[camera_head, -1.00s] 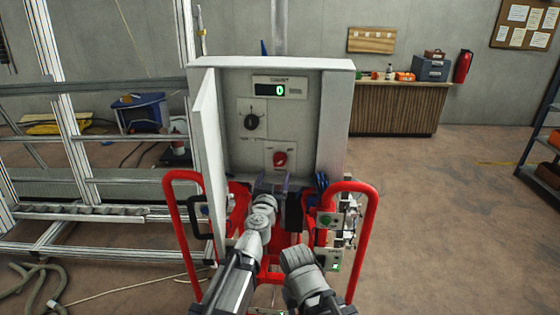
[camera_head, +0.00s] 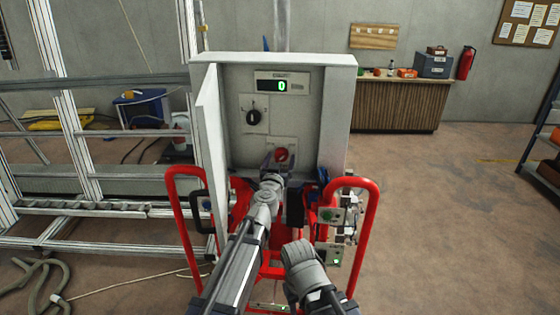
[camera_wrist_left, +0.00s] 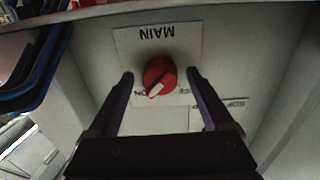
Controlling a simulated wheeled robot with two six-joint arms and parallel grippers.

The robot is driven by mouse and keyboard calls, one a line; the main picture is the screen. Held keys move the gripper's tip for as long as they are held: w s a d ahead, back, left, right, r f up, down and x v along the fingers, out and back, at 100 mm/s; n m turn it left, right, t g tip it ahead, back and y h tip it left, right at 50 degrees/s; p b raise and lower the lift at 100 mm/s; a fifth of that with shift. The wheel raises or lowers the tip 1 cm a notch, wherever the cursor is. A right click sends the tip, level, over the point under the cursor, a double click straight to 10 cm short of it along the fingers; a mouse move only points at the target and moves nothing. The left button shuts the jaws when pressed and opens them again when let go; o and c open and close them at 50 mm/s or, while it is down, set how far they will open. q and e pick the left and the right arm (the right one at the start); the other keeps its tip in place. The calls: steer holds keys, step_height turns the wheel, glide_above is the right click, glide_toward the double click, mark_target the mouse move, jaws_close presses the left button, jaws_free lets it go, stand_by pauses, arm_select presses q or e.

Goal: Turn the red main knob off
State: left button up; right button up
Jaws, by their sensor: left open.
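The red main knob (camera_head: 281,155) sits low on the back panel inside the open white cabinet (camera_head: 340,110). In the left wrist view the red main knob (camera_wrist_left: 160,75) is on a plate reading MAIN, upside down in this view. Its white pointer aims at the lower left, by the ON lettering. My left gripper (camera_head: 277,160) is open in front of the knob. In the left wrist view the fingers of my left gripper (camera_wrist_left: 160,85) stand on either side of the knob, apart from it. My right arm shows at the bottom, but its gripper cannot be made out.
A black knob (camera_head: 253,116) and a display (camera_head: 282,86) reading 0 are higher on the panel. The cabinet door (camera_head: 209,140) stands open at left. Red tubular handles (camera_head: 370,230) flank the cabinet. A small green-button box (camera_head: 328,215) is at right.

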arm_select(q)
jaws_close()
stand_by(0.6)
steer(key=shift+n, duration=0.3)
steer(key=n, duration=0.8)
steer(key=shift+d+n+b, duration=0.1)
steer(key=shift+n+b, duration=0.2)
steer(key=shift+b, duration=0.05)
steer(key=n, duration=0.4)
steer(key=shift+n+y, duration=0.3)
steer(key=n, duration=0.4)
steer(key=shift+s+r, duration=0.1)
steer(key=shift+d+n, duration=0.1)
steer(key=shift+n, duration=0.4)
